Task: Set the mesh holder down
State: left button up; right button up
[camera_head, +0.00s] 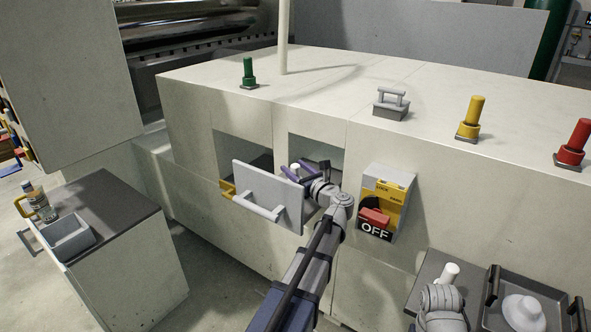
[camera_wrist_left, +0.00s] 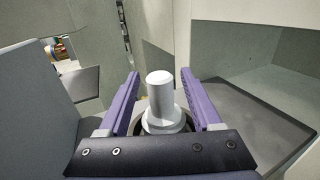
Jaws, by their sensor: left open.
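My left gripper (camera_head: 308,168) reaches into the right of two openings in the pale cabinet front. Its purple fingers are open; they also show in the left wrist view (camera_wrist_left: 160,98). A light grey knobbed piece, which looks like the mesh holder (camera_wrist_left: 160,100), stands upright between the fingers, with a visible gap on either side. Its lower part is hidden by my gripper's dark crossbar. In the head view only its pale top (camera_head: 294,169) shows beside the fingers. My right gripper does not show.
An open door panel (camera_head: 262,190) with a bar handle stands left of my gripper. An OFF switch box (camera_head: 384,205) is close on the right. A drawer unit (camera_head: 125,270) stands left.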

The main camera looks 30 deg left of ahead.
pick_arm(q)
jog(key=shift+r+p, duration=0.3)
jog(key=v, duration=1.2)
jog(key=shift+f, duration=0.15)
